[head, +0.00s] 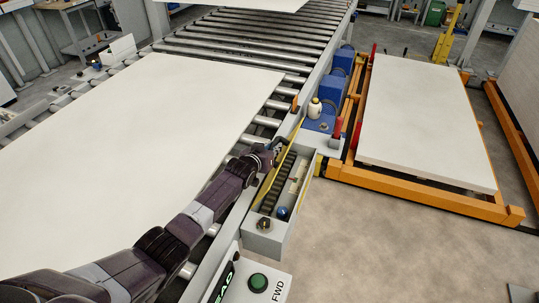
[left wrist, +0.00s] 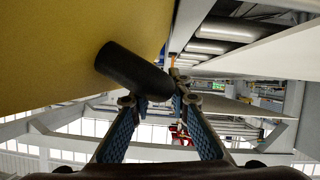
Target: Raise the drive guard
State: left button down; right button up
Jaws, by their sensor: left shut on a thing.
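The drive guard (head: 269,183) is a yellow panel seen nearly edge-on, standing up along the left side of a narrow trough beside the roller conveyor. A dark chain or toothed track (head: 273,192) shows in the open trough. My left gripper (head: 268,150) is at the far end of the guard. In the left wrist view the guard's broad yellow face (left wrist: 75,45) fills the upper left. A black cylindrical handle (left wrist: 132,70) sticks out by it, between the fingertips of my left gripper (left wrist: 158,98), which is shut on it. My right gripper is not in view.
A large white board (head: 130,130) lies on the rollers (head: 240,45) to the left. Blue drive units (head: 335,88) and a white-capped bottle (head: 314,107) stand beyond the trough. A control box with a green button (head: 258,282) is in front. An orange lift frame (head: 430,199) carries another board (head: 420,110). Floor at lower right is clear.

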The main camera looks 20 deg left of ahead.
pick_arm(q)
jog(key=a+n+b, duration=0.1)
jog(key=a+b, duration=0.1)
jog(key=b, duration=0.1)
jog(key=a+h+b, duration=0.1)
jog(key=b, duration=0.2)
jog(key=a+f+n+h+b, duration=0.1)
jog(key=a+b, duration=0.1)
jog(key=b, duration=0.2)
jog(key=shift+w+a+f+n, duration=0.1)
jog(key=shift+w+a+n, duration=0.05)
jog(key=shift+a+n, duration=0.2)
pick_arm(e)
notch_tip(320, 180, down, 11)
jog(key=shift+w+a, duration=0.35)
pick_arm(q)
jog(key=c, duration=2.1)
grip_release()
jog(key=v, duration=1.2)
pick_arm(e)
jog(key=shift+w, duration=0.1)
